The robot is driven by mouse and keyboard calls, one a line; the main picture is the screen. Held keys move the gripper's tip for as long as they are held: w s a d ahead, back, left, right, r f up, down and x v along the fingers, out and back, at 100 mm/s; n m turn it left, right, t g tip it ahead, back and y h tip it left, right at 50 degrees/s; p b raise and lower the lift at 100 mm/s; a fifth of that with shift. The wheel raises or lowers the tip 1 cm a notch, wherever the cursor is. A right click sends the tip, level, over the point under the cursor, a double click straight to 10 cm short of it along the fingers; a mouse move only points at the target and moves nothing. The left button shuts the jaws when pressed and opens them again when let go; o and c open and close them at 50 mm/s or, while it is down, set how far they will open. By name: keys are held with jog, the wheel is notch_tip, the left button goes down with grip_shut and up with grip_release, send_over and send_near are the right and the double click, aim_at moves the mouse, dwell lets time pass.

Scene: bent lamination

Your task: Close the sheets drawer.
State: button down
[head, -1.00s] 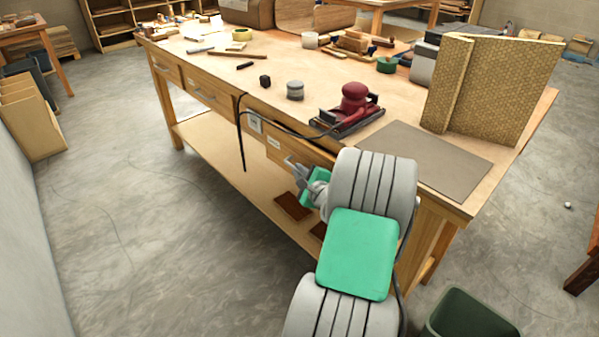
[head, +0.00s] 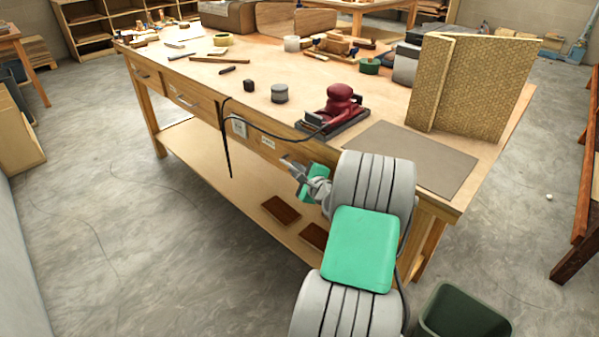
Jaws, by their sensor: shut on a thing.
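The drawer with a small pale label (head: 268,142) is in the front of the wooden workbench, below the red sander; the label is too small to read. Its front looks nearly flush with the bench; I cannot tell whether a small gap remains. My gripper (head: 288,161) is at this drawer front, just right of and below the label. It is shut on what appears to be the drawer handle, which the fingers and my arm hide. My arm also covers the right part of the drawer front.
A black cord (head: 228,140) hangs down the bench front, left of the label. A red sander (head: 341,104), a grey mat (head: 412,156) and a folded patterned panel (head: 470,85) are on the top. A green bin (head: 462,312) stands at lower right.

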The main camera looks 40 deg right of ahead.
jog(key=c, duration=1.8)
grip_release()
jog(key=shift+d+r, duration=0.1)
jog(key=shift+d, duration=0.25)
jog(key=shift+o, duration=0.2)
jog(key=shift+a, duration=0.1)
jog(key=v, duration=0.7)
jog(key=shift+s+p, duration=0.35)
jog(key=shift+p, duration=0.05)
jog(key=shift+a+r, duration=0.1)
